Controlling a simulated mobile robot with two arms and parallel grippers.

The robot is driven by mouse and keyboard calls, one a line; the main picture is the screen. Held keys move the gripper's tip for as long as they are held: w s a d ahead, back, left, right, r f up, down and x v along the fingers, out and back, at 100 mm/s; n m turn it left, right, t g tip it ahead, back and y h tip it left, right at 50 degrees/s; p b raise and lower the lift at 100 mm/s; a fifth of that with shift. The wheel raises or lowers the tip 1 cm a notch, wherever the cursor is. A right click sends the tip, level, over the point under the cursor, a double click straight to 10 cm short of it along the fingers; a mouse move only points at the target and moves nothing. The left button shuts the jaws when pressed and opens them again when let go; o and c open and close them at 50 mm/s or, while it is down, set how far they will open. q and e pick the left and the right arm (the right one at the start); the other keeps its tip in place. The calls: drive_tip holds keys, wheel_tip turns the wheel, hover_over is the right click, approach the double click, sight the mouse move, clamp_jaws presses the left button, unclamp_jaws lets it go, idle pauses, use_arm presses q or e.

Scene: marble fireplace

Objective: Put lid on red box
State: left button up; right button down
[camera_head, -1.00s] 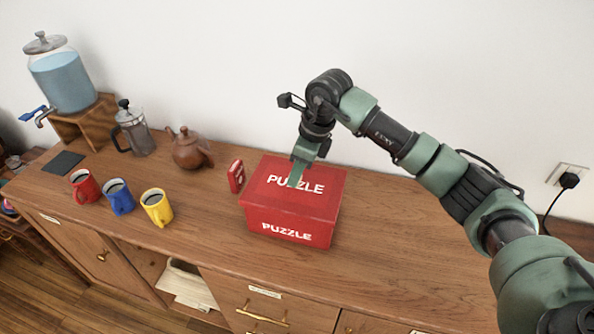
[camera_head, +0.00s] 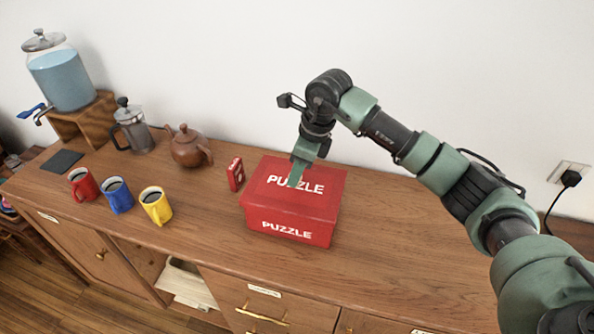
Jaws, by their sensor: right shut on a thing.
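A red box (camera_head: 288,232) with white PUZZLE lettering stands on the wooden sideboard. A red lid (camera_head: 320,192), also lettered PUZZLE, sits on top of the box and covers its opening. Whether the lid is fully seated all round cannot be told. My right gripper (camera_head: 296,180) points down at the top of the lid, near its middle, and is shut on the lid; its fingertips hide a few of the letters. My left gripper is not in view.
A small red packet (camera_head: 235,174) stands left of the box. Red (camera_head: 83,184), blue (camera_head: 117,195) and yellow (camera_head: 156,205) mugs, a brown teapot (camera_head: 188,147), a French press (camera_head: 132,127) and a water dispenser (camera_head: 62,75) stand further left. The sideboard (camera_head: 400,250) is clear right of the box.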

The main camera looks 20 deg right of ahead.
drive_tip(key=shift+f+b, duration=0.4)
drive_tip(key=shift+b, duration=0.05)
idle(0.5)
drive_tip(key=c, duration=1)
unclamp_jaws()
drive_tip(key=shift+r, duration=0.1)
drive_tip(key=shift+r+p, duration=1.85)
drive_tip(key=shift+r, duration=1.6)
clamp_jaws()
